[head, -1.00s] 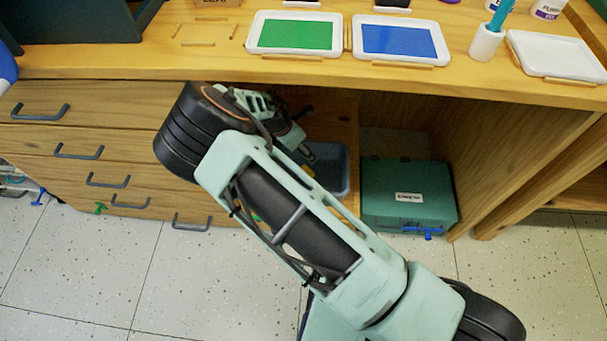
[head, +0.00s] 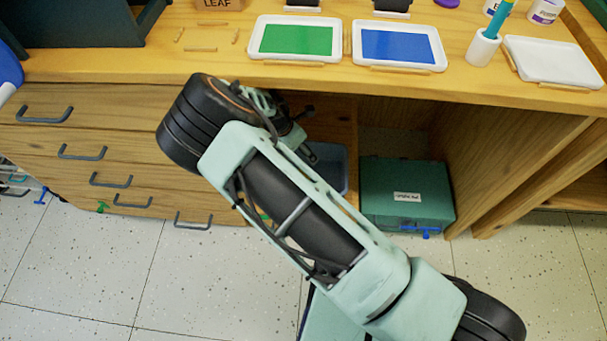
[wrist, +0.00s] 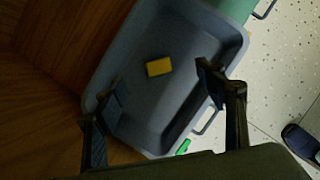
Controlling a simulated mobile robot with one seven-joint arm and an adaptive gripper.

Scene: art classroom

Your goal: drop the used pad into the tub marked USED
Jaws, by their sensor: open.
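A grey-blue tub (wrist: 222,26) fills the middle of the wrist view. In the head view the tub (head: 336,181) stands in the open bay under the counter, partly hidden by my arm. A small yellow pad (wrist: 158,66) lies on the tub's floor, apart from my fingers. My gripper (wrist: 162,90) is open and empty, with its two fingers spread over the tub, one toward each long side. In the head view the gripper is mostly hidden behind my arm. No USED mark can be read on the tub.
A green box (head: 385,205) with a white label stands right of the tub. Wooden drawers (head: 75,135) with grey handles are to the left. The counter above holds green (head: 297,22) and blue (head: 397,27) pads in white trays. Speckled floor (head: 210,270) in front is mostly clear.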

